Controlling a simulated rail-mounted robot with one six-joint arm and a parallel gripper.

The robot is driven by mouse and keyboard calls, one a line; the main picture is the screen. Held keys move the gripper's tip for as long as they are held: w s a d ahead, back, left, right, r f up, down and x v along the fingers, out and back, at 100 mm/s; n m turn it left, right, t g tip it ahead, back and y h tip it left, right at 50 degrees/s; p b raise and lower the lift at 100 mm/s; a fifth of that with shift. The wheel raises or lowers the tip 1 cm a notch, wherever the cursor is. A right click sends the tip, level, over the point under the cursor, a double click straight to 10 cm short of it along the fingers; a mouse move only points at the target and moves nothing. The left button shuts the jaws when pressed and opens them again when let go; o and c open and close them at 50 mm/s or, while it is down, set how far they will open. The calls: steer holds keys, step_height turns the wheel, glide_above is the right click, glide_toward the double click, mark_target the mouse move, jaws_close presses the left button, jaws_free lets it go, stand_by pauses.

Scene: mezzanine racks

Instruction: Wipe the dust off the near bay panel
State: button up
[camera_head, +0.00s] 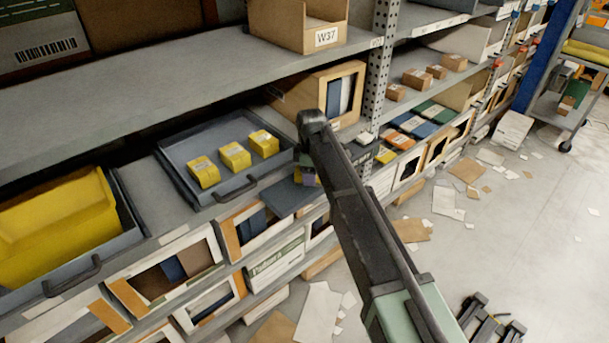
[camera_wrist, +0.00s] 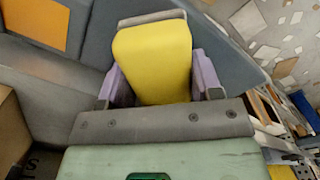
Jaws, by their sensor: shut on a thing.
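My gripper (camera_head: 307,175) is at the end of the dark arm, beside the open grey drawer's right corner, low in front of the shelving. In the wrist view its purple fingers (camera_wrist: 161,80) are shut on a yellow block (camera_wrist: 152,58) with a grey strip along its far end. A dark blue-grey flat panel (camera_head: 287,196) lies just left of and below the gripper in the head view. In the wrist view a blue-grey surface (camera_wrist: 222,42) is behind the block; I cannot tell whether the block touches it. I cannot make out dust on it.
The open drawer (camera_head: 215,137) holds three yellow boxes (camera_head: 235,157). Another drawer with a yellow bin (camera_head: 55,235) juts out at left. A wooden box (camera_head: 340,95) stands on the shelf behind the arm. Papers and cardboard scraps (camera_head: 318,312) litter the floor. A cart (camera_head: 563,100) stands far right.

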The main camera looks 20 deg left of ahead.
steer(key=shift+w+d, duration=0.4)
steer(key=shift+w, duration=0.3)
steer(key=shift+w+d, duration=0.4)
steer(key=shift+w, duration=0.3)
steer(key=shift+w+d, duration=0.4)
steer(key=shift+w, duration=0.3)
step_height(320, 180, up, 6)
steer(key=p, duration=0.6)
steer(key=shift+r, duration=0.1)
step_height(320, 180, up, 3)
steer(key=p, duration=0.3)
